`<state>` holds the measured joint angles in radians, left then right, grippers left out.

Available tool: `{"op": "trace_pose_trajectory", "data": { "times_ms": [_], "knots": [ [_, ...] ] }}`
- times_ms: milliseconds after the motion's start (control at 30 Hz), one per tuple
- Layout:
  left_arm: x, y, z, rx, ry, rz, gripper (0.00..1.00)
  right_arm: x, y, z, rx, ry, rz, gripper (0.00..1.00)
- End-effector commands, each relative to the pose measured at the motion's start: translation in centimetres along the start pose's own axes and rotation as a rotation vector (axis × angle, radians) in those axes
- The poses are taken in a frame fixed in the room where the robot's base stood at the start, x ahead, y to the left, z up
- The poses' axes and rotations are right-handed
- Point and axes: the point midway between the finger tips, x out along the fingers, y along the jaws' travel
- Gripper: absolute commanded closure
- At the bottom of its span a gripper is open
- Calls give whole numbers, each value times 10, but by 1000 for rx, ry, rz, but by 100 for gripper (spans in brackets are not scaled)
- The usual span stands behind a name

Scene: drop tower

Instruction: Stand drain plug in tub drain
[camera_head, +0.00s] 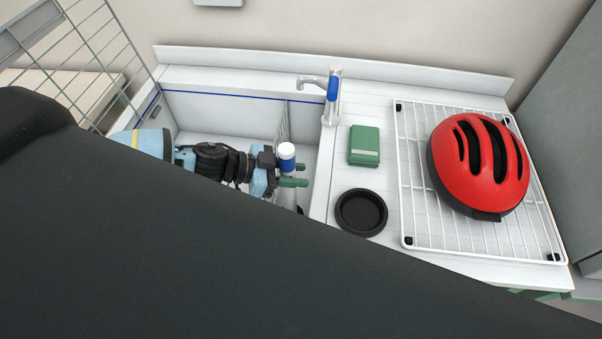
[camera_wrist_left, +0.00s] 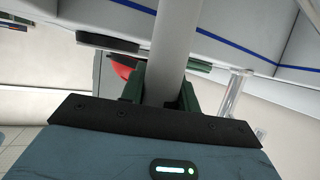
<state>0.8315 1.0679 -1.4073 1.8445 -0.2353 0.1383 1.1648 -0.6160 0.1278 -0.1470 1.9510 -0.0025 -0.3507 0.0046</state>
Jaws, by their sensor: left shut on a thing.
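The drain plug (camera_head: 287,151), a pale upright tube with a blue band near its top, is in the tub (camera_head: 215,115). My left gripper (camera_head: 299,176) is shut on it, with green fingers on either side of it. The left wrist view shows the pale tube (camera_wrist_left: 176,45) between the green fingers (camera_wrist_left: 160,90). The plug's lower end and the tub drain are hidden, so I cannot tell whether they touch. My right gripper is not in view.
A tap (camera_head: 331,95) with a blue handle stands at the tub's back right. On the counter are a green box (camera_head: 364,145), a black dish (camera_head: 361,211) and a red helmet (camera_head: 482,165) on a white wire rack (camera_head: 420,225). A wire panel (camera_head: 110,45) rises at left.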

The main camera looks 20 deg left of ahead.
Motion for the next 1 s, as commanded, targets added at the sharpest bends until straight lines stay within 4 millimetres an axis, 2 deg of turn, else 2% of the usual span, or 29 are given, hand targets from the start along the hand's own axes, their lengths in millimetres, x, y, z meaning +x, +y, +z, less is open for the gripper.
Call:
{"op": "trace_pose_trajectory", "data": {
  "times_ms": [267, 600, 800, 1000],
  "knots": [
    [1, 0, 2, 2, 2, 0, 100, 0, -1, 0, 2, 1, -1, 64],
    [11, 0, 28, -1, 1, -1, 100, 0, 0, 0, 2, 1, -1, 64],
    [18, 1, 47, -9, -4, 2, 100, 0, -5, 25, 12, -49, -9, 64],
    [21, 1, 54, -4, -1, 1, 100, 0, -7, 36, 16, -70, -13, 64]
  ]
}}
